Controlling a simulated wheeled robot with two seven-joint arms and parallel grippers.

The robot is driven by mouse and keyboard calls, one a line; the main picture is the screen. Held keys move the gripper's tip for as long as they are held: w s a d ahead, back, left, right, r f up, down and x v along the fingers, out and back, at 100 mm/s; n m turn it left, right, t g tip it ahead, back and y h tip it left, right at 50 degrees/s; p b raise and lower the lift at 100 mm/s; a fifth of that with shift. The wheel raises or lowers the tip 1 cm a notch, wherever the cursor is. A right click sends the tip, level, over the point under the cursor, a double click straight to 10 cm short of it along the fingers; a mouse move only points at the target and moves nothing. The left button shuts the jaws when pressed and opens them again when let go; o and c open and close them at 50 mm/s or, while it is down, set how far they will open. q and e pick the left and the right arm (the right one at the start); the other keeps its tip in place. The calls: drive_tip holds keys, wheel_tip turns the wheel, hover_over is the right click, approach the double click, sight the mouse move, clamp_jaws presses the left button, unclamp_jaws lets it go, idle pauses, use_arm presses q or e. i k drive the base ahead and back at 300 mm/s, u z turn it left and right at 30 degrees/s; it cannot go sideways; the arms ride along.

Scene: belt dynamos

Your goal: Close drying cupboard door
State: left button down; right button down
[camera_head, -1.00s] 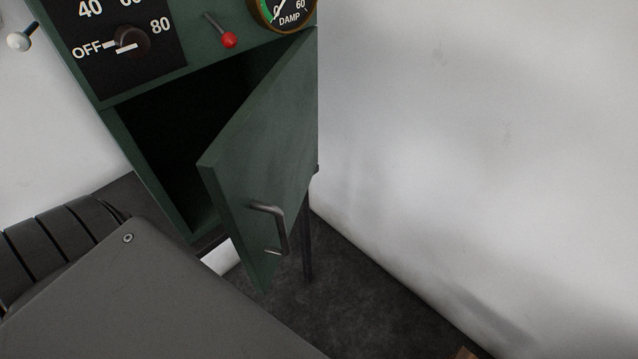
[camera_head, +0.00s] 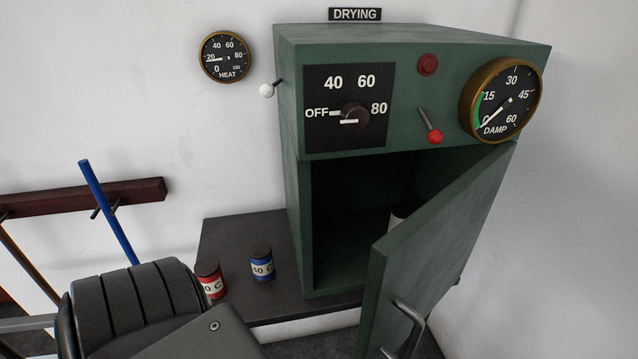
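The green drying cupboard (camera_head: 296,190) stands on a dark table under a sign reading DRYING. Its green door (camera_head: 436,248) is hinged on the right and stands ajar, swung outward from the dark opening. A grey bar handle (camera_head: 412,322) is on the door's outer face near the bottom of the picture. Inside, a small pale object (camera_head: 398,217) shows partly behind the door's edge. Neither gripper shows in the head view. A dark grey body at the lower left covers part of the table front.
The table (camera_head: 235,240) holds a red-labelled can (camera_head: 210,281) and a blue-labelled can (camera_head: 261,264) left of the cupboard. Above the opening are a dial knob (camera_head: 354,114), a red-tipped lever (camera_head: 432,130) and a damp gauge (camera_head: 500,100). A wall rail (camera_head: 140,191) with a blue rod is at left.

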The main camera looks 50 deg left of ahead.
sight(412, 266)
drive_tip(key=u, duration=0.85)
drive_tip(key=k, duration=1.45)
drive_tip(key=z, duration=1.25)
